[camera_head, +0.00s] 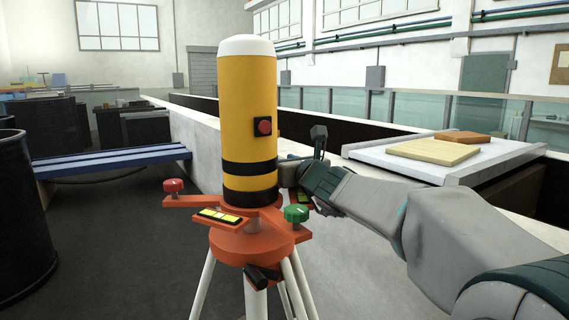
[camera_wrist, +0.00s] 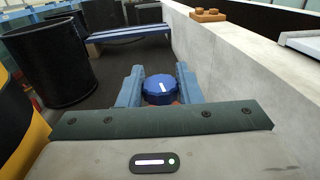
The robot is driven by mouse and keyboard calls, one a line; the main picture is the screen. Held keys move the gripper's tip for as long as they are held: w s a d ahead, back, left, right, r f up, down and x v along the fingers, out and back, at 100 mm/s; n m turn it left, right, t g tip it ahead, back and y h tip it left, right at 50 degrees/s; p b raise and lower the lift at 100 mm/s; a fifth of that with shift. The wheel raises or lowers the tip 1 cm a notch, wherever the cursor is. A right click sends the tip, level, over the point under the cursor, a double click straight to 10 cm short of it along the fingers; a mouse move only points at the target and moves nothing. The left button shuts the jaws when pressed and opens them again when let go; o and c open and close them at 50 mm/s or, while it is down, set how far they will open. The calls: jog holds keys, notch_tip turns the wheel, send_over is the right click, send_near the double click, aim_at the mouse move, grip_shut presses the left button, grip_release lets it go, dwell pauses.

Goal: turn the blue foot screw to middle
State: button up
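The blue foot screw (camera_wrist: 159,90) is a ribbed round knob with a white pointer mark on its top. In the wrist view the mark lies near the knob's middle, slanting slightly. My gripper (camera_wrist: 160,84) has one blue finger on each side of the knob, with no clear gap; I cannot tell whether they press on it. In the head view my wrist reaches behind the yellow cylinder (camera_head: 248,120), which hides the fingertips and the blue screw. The cylinder stands upright on an orange tripod base (camera_head: 252,243) with a red foot screw (camera_head: 173,186) and a green one (camera_head: 296,213).
Yellow level vials (camera_head: 220,216) sit on the base arms. A low concrete wall (camera_wrist: 230,60) runs close on the right in the wrist view, with an orange block (camera_wrist: 208,15) on it. A black barrel (camera_wrist: 52,62) and a blue bench (camera_wrist: 128,33) stand beyond.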

jog(key=o, duration=0.4)
jog(key=shift+s+d, duration=0.1)
jog(key=v, duration=1.3)
jog(key=shift+s+d, duration=0.1)
jog(key=shift+s, duration=0.2)
